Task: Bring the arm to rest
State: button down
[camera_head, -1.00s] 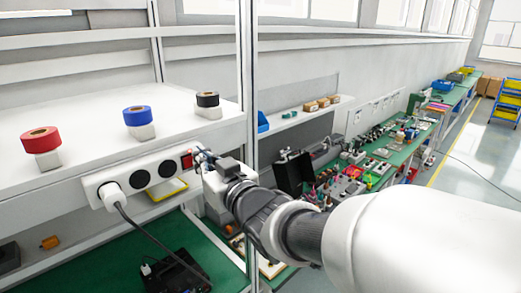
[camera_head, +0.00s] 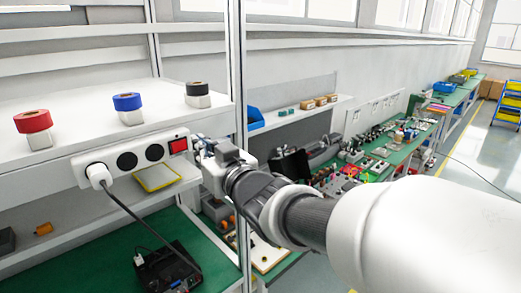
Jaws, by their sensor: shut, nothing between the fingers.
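My gripper (camera_head: 200,146) is at the end of my arm, which reaches in from the lower right. It is shut and empty, close to the right end of a white power strip (camera_head: 128,160) on the shelf front. A small gap shows between the gripper and the strip's red switch (camera_head: 178,146). A white plug (camera_head: 99,174) with a dark cable sits in the strip's left socket. My wrist passes in front of the shelf's upright post, and the fingertips are small and partly hidden.
A metal post (camera_head: 238,60) stands beside my wrist. A black device (camera_head: 165,267) lies on the green bench below.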

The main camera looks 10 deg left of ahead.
jog(key=s+d, duration=0.6)
jog(key=d, duration=0.3)
jog(key=s+d+f+m+g+h+b, duration=0.1)
jog(key=s+d+f+m+h+b, duration=0.15)
jog(key=d+f+h+b, duration=0.5)
jog(key=s+d+f+m+h+b, duration=0.15)
jog(key=d+f+m+h, duration=0.25)
jog(key=d+f, duration=0.75)
jog(key=s+d+f+m+g+b, duration=0.2)
jog(key=s+d+f+g+b, duration=0.2)
jog(key=s+f, duration=1.2)
jog(key=s+g+b, duration=0.2)
jog(key=g+b, duration=0.1)
jog(key=shift+s+d+f+g+b, duration=0.15)
jog(key=shift+s+f+g+b, duration=0.15)
jog(key=shift+g+b, duration=0.1)
jog(key=shift+h, duration=0.25)
